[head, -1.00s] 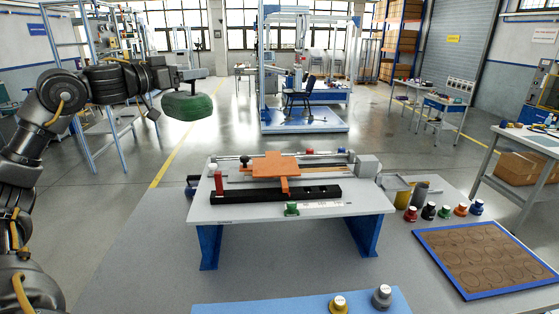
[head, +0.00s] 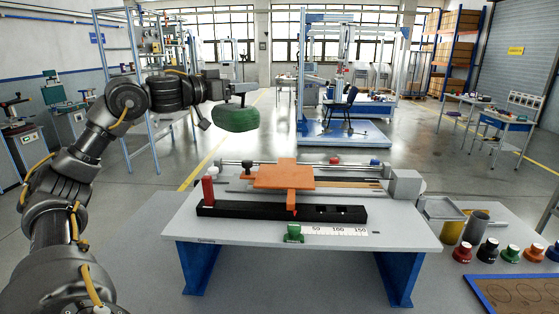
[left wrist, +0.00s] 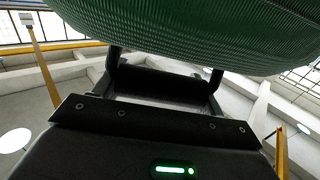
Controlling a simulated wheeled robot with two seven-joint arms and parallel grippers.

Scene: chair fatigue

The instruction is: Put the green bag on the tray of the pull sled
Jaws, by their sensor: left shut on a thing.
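The green bag (head: 236,118) hangs in the air under my left gripper (head: 240,92), to the upper left of the sled in the head view. My left gripper is shut on it. The bag's underside also fills the top of the left wrist view (left wrist: 200,30). The pull sled (head: 330,170) sits on a grey bench. Its orange tray (head: 284,176) is flat and empty, with an orange tongue pointing toward me. The bag is apart from the tray, higher and to its left. My right gripper is not seen.
A green clamp (head: 293,233) and a scale are at the bench's front edge. Coloured weights (head: 487,250) stand at right. Air above the tray is clear.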

